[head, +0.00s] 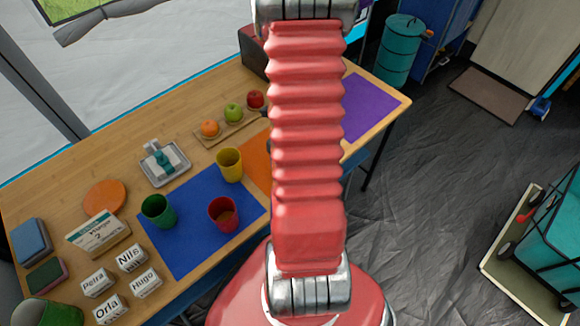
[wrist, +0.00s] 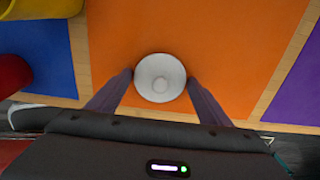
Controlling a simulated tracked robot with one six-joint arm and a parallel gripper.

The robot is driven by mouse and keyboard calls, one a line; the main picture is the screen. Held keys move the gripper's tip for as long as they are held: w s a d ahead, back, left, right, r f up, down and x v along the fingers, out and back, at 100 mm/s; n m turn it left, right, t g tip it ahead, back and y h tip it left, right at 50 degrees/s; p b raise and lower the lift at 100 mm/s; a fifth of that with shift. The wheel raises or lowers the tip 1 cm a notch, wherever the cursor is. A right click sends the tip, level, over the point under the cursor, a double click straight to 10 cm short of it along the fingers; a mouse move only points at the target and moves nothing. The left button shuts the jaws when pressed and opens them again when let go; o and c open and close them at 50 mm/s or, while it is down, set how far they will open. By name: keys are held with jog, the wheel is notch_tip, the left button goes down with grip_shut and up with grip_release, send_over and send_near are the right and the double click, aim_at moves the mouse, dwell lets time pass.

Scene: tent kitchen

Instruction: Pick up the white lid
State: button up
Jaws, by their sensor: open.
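The white lid (wrist: 160,78) shows in the wrist view as a round white disc with a small raised knob in its middle. It lies on the orange mat (wrist: 215,40). My gripper (wrist: 160,82) is open, with one dark finger on each side of the lid, close to its left and right edges. I cannot tell whether the fingers touch it or how high they are above the mat. In the head view the lid and gripper are hidden behind my red arm.
A blue mat (head: 192,250) holds a yellow cup (head: 229,165), a green cup (head: 158,211) and a red cup (head: 223,214). A purple mat (head: 358,106) lies to the right. A board (head: 215,138) with fruit and a tray (head: 180,178) stand behind. The table's front edge is near the lid.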

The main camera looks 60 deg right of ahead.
jog(key=shift+c, duration=0.2)
dwell(0.3)
jog(key=c, duration=0.7)
jog(key=shift+r, duration=0.1)
jog(key=shift+r, duration=4.95)
